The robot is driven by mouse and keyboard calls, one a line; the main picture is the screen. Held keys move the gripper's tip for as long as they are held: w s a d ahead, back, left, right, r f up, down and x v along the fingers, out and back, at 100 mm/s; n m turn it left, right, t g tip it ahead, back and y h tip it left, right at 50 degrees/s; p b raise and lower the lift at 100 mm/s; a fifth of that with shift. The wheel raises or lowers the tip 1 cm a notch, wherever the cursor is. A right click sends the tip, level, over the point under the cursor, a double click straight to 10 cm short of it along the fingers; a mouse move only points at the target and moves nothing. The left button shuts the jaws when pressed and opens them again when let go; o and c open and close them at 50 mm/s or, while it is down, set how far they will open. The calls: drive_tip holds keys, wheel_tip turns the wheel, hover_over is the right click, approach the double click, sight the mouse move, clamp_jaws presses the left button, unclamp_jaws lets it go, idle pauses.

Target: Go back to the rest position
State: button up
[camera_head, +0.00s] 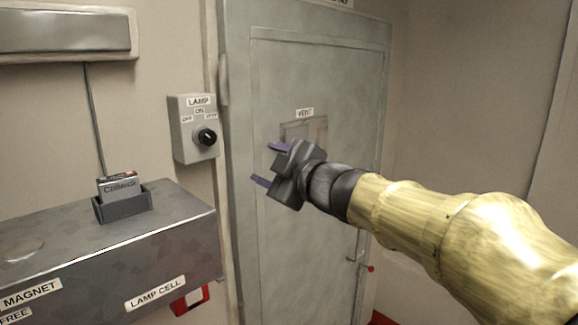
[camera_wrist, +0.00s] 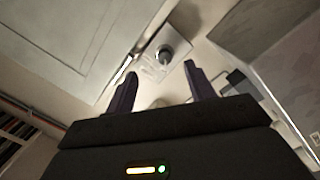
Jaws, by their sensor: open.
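My gripper (camera_head: 265,165) is open and empty, with its two purple fingers apart, in front of the grey door in the head view. It points left toward the lamp switch box (camera_head: 194,128). In the wrist view, my gripper (camera_wrist: 158,85) has its fingers spread, with the lamp switch box and its round knob (camera_wrist: 165,54) seen beyond and between them. Nothing is held. In the head view the black knob (camera_head: 206,137) sits under the labels OFF, ON and a third that is hard to read.
A grey door (camera_head: 300,255) with a VENT panel (camera_head: 318,131) stands behind my arm. At left, a metal box (camera_head: 170,220) labelled MAGNET FREE and LAMP CELL carries a dark holder (camera_head: 122,205) with a battery (camera_head: 117,185) in it. A grey unit (camera_head: 65,32) hangs above.

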drive_tip(key=s+d+f+m+g+h+b, duration=0.1)
drive_tip(key=d+f+m+h, duration=0.45)
drive_tip(key=d+f, duration=0.5)
drive_tip(key=d+f+m+g+h+b, duration=0.1)
drive_tip(key=d+f+m+h, duration=0.5)
drive_tip(key=f, duration=0.8)
drive_tip(key=s+d+f+m+g, duration=0.3)
drive_tip(key=s+f+m+g, duration=0.1)
drive_tip(key=s+f, duration=0.4)
drive_tip(key=s+d+f+m+g, duration=0.4)
drive_tip(key=s+f, duration=0.5)
drive_tip(key=s, duration=0.1)
drive_tip(key=shift+s+d+f+h+b, duration=0.25)
drive_tip(key=shift+f+h+b, duration=0.05)
drive_tip(key=shift+h+b, duration=0.1)
